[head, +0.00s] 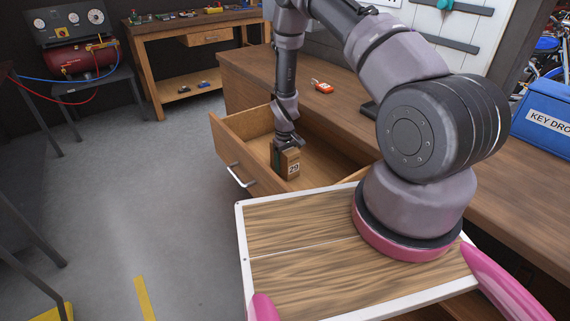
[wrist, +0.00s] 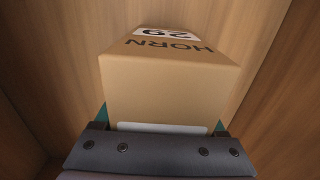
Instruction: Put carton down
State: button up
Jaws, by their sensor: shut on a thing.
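A small brown carton (head: 290,163) with a white "29" label is in my gripper (head: 284,148), inside the open wooden drawer (head: 230,137). In the wrist view the carton (wrist: 170,85) fills the middle, with "HORN" and "29" on it. My gripper (wrist: 160,135) is shut on the carton, with teal finger edges showing on both sides. Wooden drawer surfaces surround the carton in the wrist view. The carton's underside is hidden, so I cannot tell whether it touches the drawer floor.
The drawer is pulled out from a wooden workbench (head: 345,110), its metal handle (head: 240,176) facing the aisle. An orange-red tag (head: 321,86) lies on the bench top. A blue key drop box (head: 545,115) stands at the right. Grey floor (head: 150,200) is open at the left.

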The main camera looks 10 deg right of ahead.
jog(key=o, duration=1.6)
jog(key=shift+f, duration=0.1)
jog(key=shift+c, duration=0.2)
